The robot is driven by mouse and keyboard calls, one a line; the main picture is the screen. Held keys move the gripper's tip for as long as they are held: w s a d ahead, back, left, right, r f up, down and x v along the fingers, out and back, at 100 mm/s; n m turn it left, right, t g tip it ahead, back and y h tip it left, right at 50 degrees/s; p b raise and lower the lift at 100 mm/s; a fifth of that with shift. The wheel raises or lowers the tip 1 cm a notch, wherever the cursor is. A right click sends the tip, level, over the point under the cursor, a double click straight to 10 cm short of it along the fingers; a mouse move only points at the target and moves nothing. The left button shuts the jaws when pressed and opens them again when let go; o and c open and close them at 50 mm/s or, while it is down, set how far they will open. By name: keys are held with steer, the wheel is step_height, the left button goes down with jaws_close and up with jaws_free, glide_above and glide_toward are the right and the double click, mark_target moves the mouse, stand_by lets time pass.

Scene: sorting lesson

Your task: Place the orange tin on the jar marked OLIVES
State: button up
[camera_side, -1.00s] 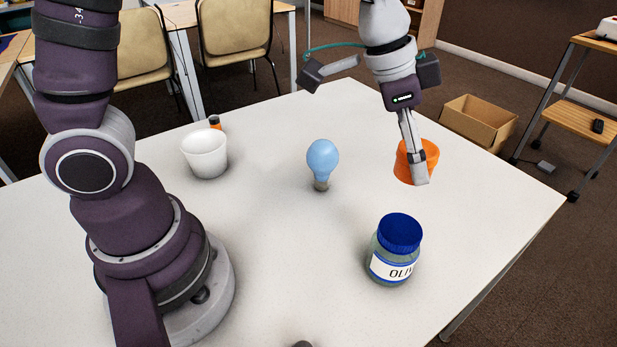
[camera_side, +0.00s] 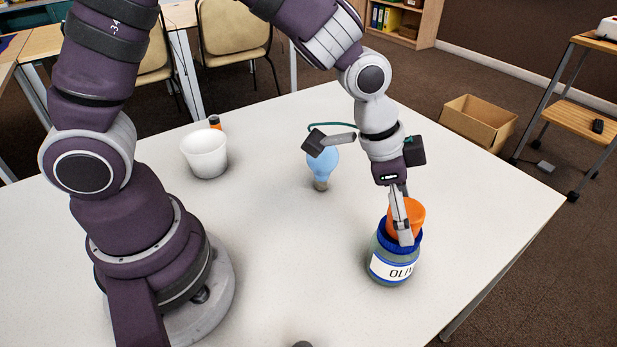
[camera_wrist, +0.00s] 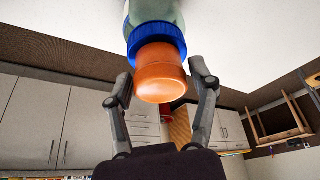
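The orange tin (camera_side: 413,213) is at the top of the jar marked OLIVES (camera_side: 392,264), over its blue lid. It looks low enough to touch the lid, but I cannot tell whether its weight rests there. My gripper (camera_side: 402,238) points down with its fingers on either side of the tin, and one finger hides part of it in the side view.
A light-blue bulb (camera_side: 322,162) stands left of my gripper, partly behind it. A white cup (camera_side: 205,153) stands farther left, with a small dark-topped orange bottle (camera_side: 215,122) behind it. The table's right edge lies beyond the jar. A cardboard box (camera_side: 478,125) is on the floor.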

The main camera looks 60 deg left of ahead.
steer(key=shift+o, duration=0.8)
steer(key=shift+r, duration=0.15)
steer(key=v, duration=1.2)
steer(key=s+a+n+t+y, duration=0.2)
steer(key=s+a+n+y, duration=0.1)
steer(key=s+a+n, duration=0.5)
steer(key=shift+a+f+n, duration=0.25)
steer(key=shift+a+n, duration=0.25)
steer(key=shift+a, duration=0.65)
